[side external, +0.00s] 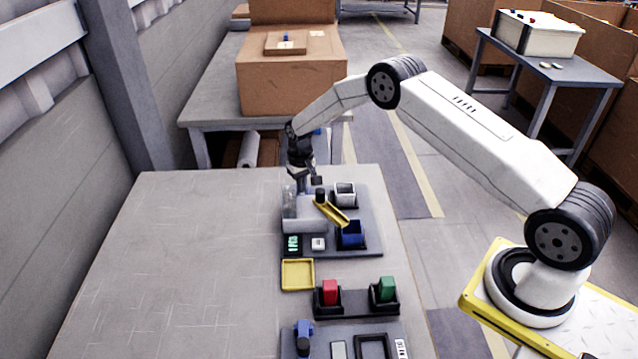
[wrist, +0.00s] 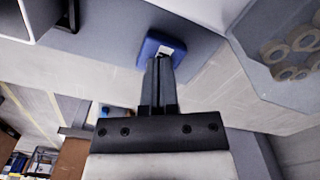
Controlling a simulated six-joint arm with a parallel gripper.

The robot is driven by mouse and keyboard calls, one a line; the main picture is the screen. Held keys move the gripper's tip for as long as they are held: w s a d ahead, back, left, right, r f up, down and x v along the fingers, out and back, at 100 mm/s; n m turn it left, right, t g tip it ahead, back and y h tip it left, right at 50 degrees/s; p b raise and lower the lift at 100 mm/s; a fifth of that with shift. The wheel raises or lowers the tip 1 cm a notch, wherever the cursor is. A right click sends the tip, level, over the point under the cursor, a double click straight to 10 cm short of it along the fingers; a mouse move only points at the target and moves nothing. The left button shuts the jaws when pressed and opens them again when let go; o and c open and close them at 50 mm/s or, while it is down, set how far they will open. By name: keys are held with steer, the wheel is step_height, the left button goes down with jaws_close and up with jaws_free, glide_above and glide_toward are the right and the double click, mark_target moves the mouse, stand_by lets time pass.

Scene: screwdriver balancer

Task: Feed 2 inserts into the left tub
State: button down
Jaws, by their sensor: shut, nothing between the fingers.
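My gripper (wrist: 160,62) is shut and empty, pointing down at the back of the feeder plate in the side view (side external: 303,188). In the wrist view its fingertips are at a blue block (wrist: 150,46) with a pale, dark-slotted face; I cannot tell whether they touch it. Several tan ring-shaped inserts (wrist: 305,40) lie in a grey hopper (wrist: 262,82), which looks translucent in the side view (side external: 291,203). A yellow chute (side external: 331,213) slopes toward a dark blue tub (side external: 351,236). A white tub (side external: 345,193) stands behind it. The tub insides are too small to read.
A small green-lit display (side external: 293,245) and a white button (side external: 318,244) sit on the plate's front. The left table half is clear.

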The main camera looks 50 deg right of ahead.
steer(key=shift+r, duration=3.3)
steer(key=shift+r, duration=3)
steer(key=shift+f, duration=0.1)
steer(key=shift+f, duration=1.9)
steer(key=shift+f, duration=0.15)
steer(key=shift+f, duration=3.1)
steer(key=shift+f, duration=0.75)
